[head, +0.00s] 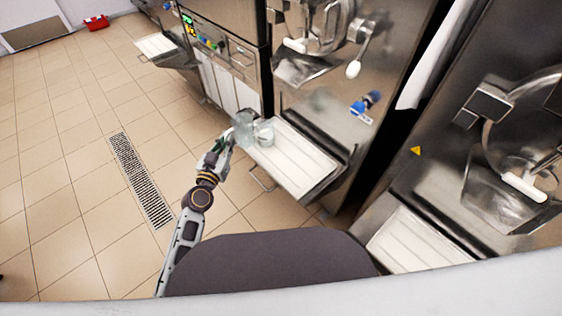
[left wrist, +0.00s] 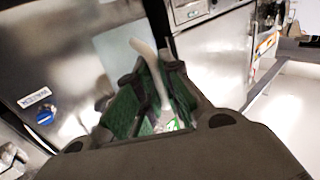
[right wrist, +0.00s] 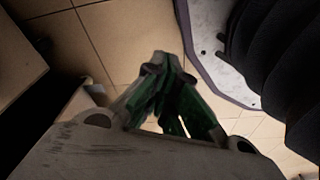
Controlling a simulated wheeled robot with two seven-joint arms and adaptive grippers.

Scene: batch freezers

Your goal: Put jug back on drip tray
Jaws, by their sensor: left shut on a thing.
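The clear jug (head: 243,127) is at the left end of the white drip tray (head: 296,160) in the head view. My left gripper (head: 229,140) is at the jug's left side and shut on it. In the left wrist view a pale handle-like strip (left wrist: 149,62) shows between the left gripper's fingers (left wrist: 155,85). The jug looks upright. I cannot tell whether its base touches the tray. My right gripper (right wrist: 166,65) shows only in the right wrist view, with its fingertips together and nothing seen between them.
The steel freezer (head: 325,100) rises behind the tray, with a blue knob (head: 366,103). Another freezer with its own tray (head: 415,243) is at the right. Open tiled floor lies left, with a drain grate (head: 140,180).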

